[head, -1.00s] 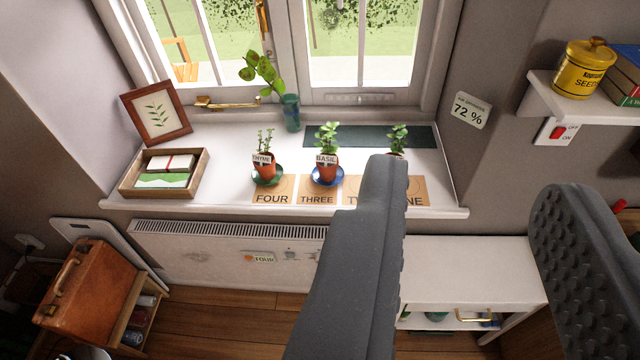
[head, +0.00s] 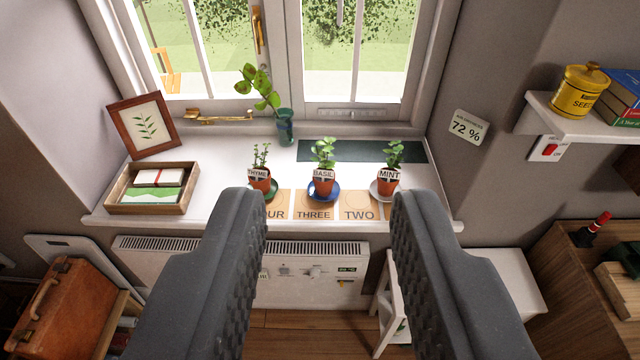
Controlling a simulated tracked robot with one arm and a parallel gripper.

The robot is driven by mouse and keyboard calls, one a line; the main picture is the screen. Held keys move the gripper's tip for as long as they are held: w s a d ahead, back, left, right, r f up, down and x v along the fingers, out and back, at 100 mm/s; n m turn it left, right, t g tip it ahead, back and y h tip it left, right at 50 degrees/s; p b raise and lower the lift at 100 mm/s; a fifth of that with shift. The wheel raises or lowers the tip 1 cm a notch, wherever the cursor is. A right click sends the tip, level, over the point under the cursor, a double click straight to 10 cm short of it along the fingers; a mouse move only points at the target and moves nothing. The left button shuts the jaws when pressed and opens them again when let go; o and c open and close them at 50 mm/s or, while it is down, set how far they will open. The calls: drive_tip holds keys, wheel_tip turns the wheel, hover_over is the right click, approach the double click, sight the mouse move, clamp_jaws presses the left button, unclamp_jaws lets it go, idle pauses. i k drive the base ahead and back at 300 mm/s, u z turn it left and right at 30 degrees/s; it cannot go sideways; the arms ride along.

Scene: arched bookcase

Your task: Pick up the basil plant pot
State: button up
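The basil plant pot (head: 323,187) is a small terracotta pot with a white BASIL label and a green plant. It stands upright on a blue saucer (head: 309,194) on the white windowsill, between the thyme pot and the mint pot. My gripper (head: 325,200) is open and empty, its two dark grey fingers wide apart in the foreground. In the picture the basil pot shows between the fingertips. The fingers look nearer to the camera than the sill and apart from the pot.
The thyme pot (head: 260,181) is left of the basil and the mint pot (head: 388,182) right. Numbered cards lie in front. A wooden box (head: 193,204), a picture frame (head: 172,138) and a blue-green vase (head: 286,130) stand on the sill. A shelf (head: 560,123) juts out at right.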

sight(323, 177)
drive_tip(key=u, duration=0.05)
drive_tip(key=i, duration=1)
drive_tip(key=z, duration=0.05)
drive_tip(key=k, duration=1)
drive_tip(key=z, duration=0.6)
drive_tip(key=i, duration=1.55)
drive_tip(key=u, duration=0.1)
